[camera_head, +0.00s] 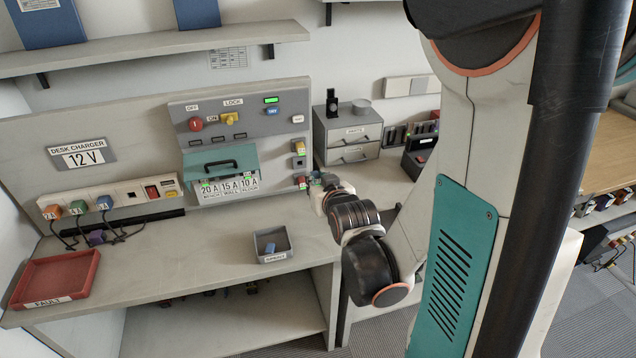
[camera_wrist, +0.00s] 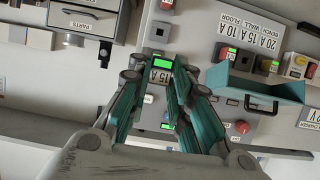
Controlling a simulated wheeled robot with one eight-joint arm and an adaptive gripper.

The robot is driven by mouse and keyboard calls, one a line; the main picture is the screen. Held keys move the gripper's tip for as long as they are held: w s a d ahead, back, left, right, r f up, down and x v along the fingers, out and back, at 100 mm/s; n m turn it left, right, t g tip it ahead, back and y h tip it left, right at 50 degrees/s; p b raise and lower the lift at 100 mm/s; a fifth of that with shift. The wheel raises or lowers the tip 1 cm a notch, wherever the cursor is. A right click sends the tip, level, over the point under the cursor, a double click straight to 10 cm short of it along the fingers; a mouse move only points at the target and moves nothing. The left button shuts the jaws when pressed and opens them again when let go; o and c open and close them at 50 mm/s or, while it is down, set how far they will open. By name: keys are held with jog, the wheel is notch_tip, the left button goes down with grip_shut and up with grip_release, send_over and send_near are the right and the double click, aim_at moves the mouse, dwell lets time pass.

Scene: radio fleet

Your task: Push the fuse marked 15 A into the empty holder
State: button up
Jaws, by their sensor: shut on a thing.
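In the head view my gripper (camera_head: 318,180) is at the lower right edge of the grey panel (camera_head: 283,128), right of the fuse row. In the wrist view a dark empty holder (camera_wrist: 243,60) shows in that row, between a red fuse (camera_wrist: 226,54) and a yellow-red one (camera_wrist: 268,65). The held fuse is well apart from this holder. In the head view the fuse is mostly hidden.
A teal cover (camera_head: 215,160) with a dark handle projects over the fuse row. Another dark square socket (camera_wrist: 157,32) is on the panel's side column. A grey bin (camera_head: 262,237) holds a blue piece. A red FAULT tray (camera_head: 88,262) lies left. The desk's middle is clear.

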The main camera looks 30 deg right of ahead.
jog(key=shift+s, duration=0.15)
jog(key=shift+s+a+b, duration=0.15)
jog(key=shift+s+a, duration=0.1)
jog(key=shift+s, duration=0.55)
jog(key=shift+s+a+b, duration=0.15)
jog(key=shift+s+a, duration=0.05)
jog(key=shift+s, duration=0.55)
